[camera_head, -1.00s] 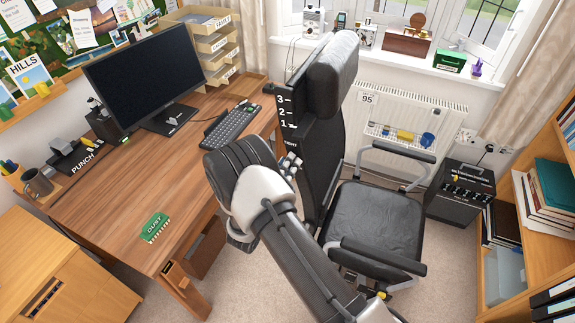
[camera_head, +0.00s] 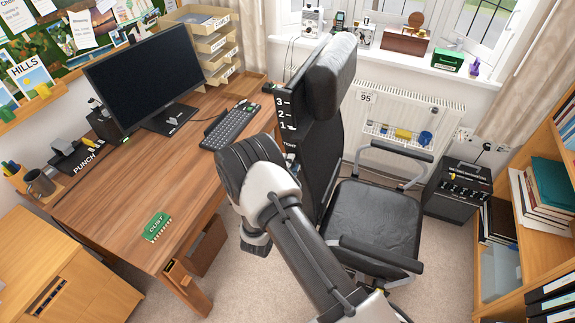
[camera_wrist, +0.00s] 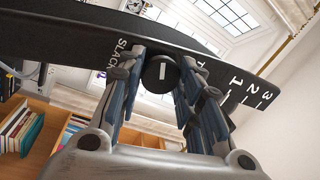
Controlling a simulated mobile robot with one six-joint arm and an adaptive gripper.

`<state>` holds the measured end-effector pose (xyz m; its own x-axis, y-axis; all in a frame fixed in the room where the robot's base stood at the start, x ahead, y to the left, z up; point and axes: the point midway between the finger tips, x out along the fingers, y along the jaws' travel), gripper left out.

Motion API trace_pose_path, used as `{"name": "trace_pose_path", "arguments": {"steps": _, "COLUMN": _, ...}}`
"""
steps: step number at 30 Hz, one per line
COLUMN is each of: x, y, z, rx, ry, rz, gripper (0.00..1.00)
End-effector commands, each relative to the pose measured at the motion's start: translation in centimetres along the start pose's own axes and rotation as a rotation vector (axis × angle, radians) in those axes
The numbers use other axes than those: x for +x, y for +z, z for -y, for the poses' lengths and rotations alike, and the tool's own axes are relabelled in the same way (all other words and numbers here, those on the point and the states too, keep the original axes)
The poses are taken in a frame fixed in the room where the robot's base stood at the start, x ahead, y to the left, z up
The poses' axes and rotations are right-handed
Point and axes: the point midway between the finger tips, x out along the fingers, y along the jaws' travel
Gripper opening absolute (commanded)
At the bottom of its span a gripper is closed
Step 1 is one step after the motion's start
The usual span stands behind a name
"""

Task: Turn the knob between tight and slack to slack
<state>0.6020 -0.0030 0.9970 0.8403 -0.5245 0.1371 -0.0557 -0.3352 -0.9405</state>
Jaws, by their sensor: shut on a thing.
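The knob (camera_wrist: 158,74) is round and black with a short white bar on its face. It sits on the edge of the black chair back (camera_wrist: 75,22). The word SLACK is printed to its left in the wrist view, and the start of another word shows to its right, mostly covered by a finger. My gripper (camera_wrist: 162,66) has a finger on each side of the knob and is shut on it.
The wooden desk (camera_head: 120,205) with keyboard (camera_head: 231,127) and monitor (camera_head: 145,78) stands left of my arm. The chair seat (camera_head: 372,222) and armrests are close on the right. A black box (camera_head: 456,190) and bookshelf (camera_head: 540,200) stand farther right. Carpet is free around the chair.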

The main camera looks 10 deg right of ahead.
Motion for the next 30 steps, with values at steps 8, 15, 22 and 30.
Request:
{"name": "trace_pose_path", "arguments": {"steps": 8, "x": -0.01, "y": -0.15, "z": 0.09, "rx": -0.262, "ry": 0.008, "rz": 0.041, "gripper": 0.09}}
{"name": "trace_pose_path", "arguments": {"steps": 15, "x": 0.00, "y": -0.23, "z": 0.10, "rx": -0.487, "ry": 0.015, "rz": 0.076, "gripper": 0.09}}
{"name": "trace_pose_path", "arguments": {"steps": 22, "x": 0.02, "y": -0.29, "z": 0.17, "rx": -0.699, "ry": 0.019, "rz": 0.108, "gripper": 0.09}}
{"name": "trace_pose_path", "arguments": {"steps": 30, "x": 0.00, "y": -0.29, "z": 0.21, "rx": -0.912, "ry": 0.024, "rz": 0.141, "gripper": 0.09}}
